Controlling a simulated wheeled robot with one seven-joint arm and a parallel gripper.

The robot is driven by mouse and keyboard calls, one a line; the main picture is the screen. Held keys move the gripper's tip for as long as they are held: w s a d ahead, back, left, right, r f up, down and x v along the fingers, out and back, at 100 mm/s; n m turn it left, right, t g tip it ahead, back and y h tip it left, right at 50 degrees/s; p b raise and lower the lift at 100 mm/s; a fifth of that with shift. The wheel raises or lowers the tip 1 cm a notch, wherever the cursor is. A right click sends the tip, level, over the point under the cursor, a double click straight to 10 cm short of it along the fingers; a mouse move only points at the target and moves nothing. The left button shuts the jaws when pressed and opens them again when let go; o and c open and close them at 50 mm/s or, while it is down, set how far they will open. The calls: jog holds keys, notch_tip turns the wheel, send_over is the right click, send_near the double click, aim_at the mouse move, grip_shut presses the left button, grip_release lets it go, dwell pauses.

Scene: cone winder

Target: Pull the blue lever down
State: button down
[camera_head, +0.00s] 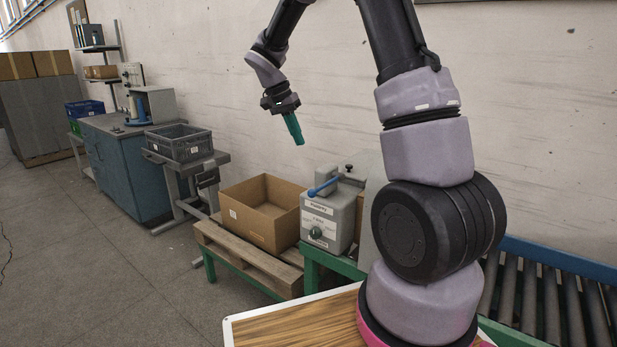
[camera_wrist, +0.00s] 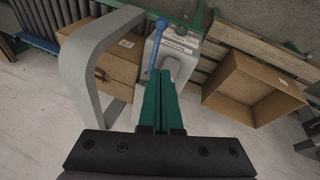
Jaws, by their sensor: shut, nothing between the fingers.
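The blue lever (camera_head: 323,187) sticks out from the upper front of a grey machine box (camera_head: 328,222) on a green stand. The box has a label and a green knob on its front. My gripper (camera_head: 299,141) is shut and empty, with teal fingers pointing down, in the air above and left of the lever and apart from it. In the wrist view the lever (camera_wrist: 157,47) shows just beyond the fingertips (camera_wrist: 161,75), with its round end at the top; the fingers hide part of the box.
An open cardboard box (camera_head: 263,213) sits on a wooden pallet left of the machine. A curved grey panel (camera_wrist: 84,70) stands beside the machine in the wrist view. A roller conveyor (camera_head: 553,295) lies at the right. A grey crate (camera_head: 180,142) stands farther back.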

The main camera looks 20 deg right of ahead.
send_near(326, 185)
jog(key=a+f, duration=0.2)
jog(key=s+f, duration=0.2)
jog(key=f, duration=0.1)
jog(key=shift+a+f, duration=0.1)
jog(key=shift+a, duration=0.25)
